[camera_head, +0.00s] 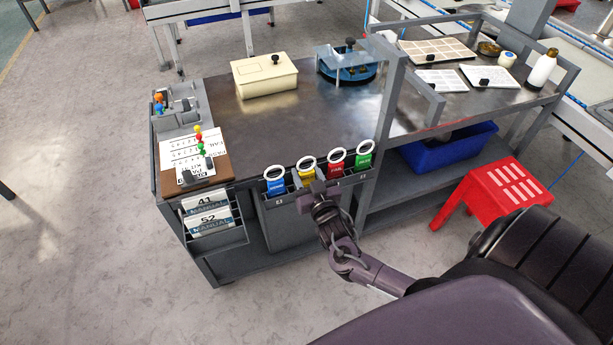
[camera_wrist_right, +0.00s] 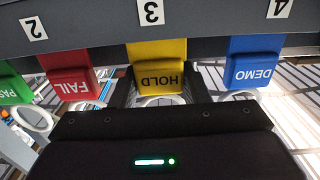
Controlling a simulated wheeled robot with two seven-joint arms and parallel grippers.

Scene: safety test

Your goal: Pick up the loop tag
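Several loop tags with white rings hang in a row on the cart's front edge: blue (camera_head: 275,186), yellow (camera_head: 307,174), red (camera_head: 336,168) and green (camera_head: 364,160). In the right wrist view they read DEMO (camera_wrist_right: 255,72), HOLD (camera_wrist_right: 157,77), FAIL (camera_wrist_right: 73,84) and PASS (camera_wrist_right: 12,90), upside down. My right gripper (camera_head: 318,188) is at the rack just in front of the yellow tag. In the wrist view its dark fingers (camera_wrist_right: 158,92) stand on either side of the yellow HOLD tag, seemingly open; contact is unclear. My left gripper is out of view.
The cart top holds a cream box (camera_head: 265,77), a blue round fixture (camera_head: 347,67) and a brown clipboard (camera_head: 222,167). A manual holder (camera_head: 213,219) hangs left of the tags. A grey post (camera_head: 382,125), red stool (camera_head: 492,190) and blue bin (camera_head: 445,150) are at right.

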